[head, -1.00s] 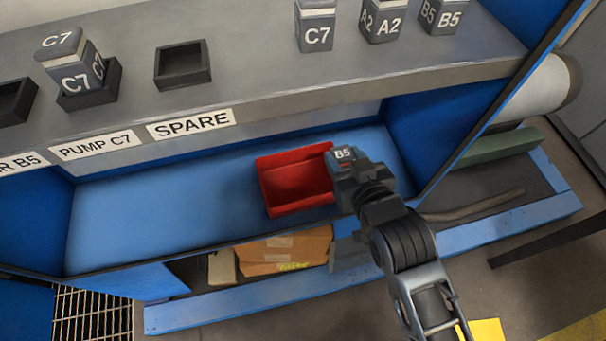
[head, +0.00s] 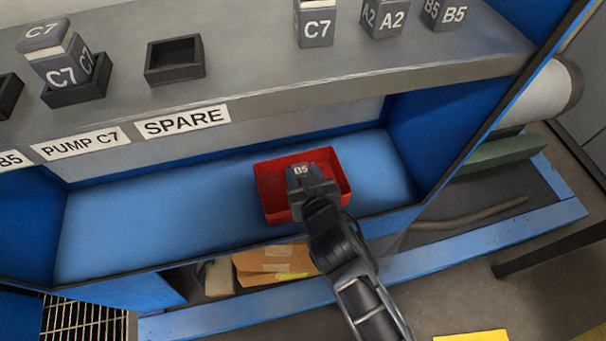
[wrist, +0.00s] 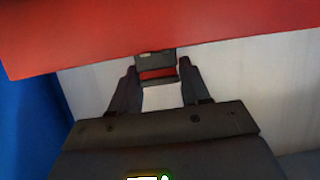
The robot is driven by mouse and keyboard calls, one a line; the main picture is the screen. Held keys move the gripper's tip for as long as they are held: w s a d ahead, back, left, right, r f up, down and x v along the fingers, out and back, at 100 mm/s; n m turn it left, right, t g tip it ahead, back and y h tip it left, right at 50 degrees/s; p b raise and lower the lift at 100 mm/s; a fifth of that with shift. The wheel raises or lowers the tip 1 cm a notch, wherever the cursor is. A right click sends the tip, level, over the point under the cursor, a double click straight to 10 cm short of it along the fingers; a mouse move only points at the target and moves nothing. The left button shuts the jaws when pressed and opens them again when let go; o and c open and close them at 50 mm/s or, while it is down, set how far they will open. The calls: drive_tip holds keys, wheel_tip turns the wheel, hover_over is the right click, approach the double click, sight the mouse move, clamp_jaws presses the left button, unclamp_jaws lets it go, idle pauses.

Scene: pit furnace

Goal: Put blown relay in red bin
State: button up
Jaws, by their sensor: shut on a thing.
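The red bin (head: 342,172) sits on the blue lower shelf in the head view. A dark grey relay marked B5 (head: 301,170) is held in my gripper (head: 312,188), which is shut on it. In the head view the relay overlaps the bin's opening; its height over the bin floor is hard to judge. In the wrist view, my gripper's fingers (wrist: 160,88) close on the relay (wrist: 156,62), and the red bin wall (wrist: 160,25) fills the top. The relay's lower part is hidden in the head view.
Above, a grey shelf holds a C7 relay (head: 64,66) in a socket, an empty SPARE socket (head: 175,62), and relays C7 (head: 315,25), A2 (head: 385,20) and B5 (head: 445,14). Cardboard (head: 275,262) lies below. The blue shelf left of the bin is clear.

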drive_tip(key=shift+f+b, duration=0.35)
drive_tip(key=shift+f, duration=0.2)
drive_tip(key=o, duration=1.1)
drive_tip(key=shift+r, duration=0.1)
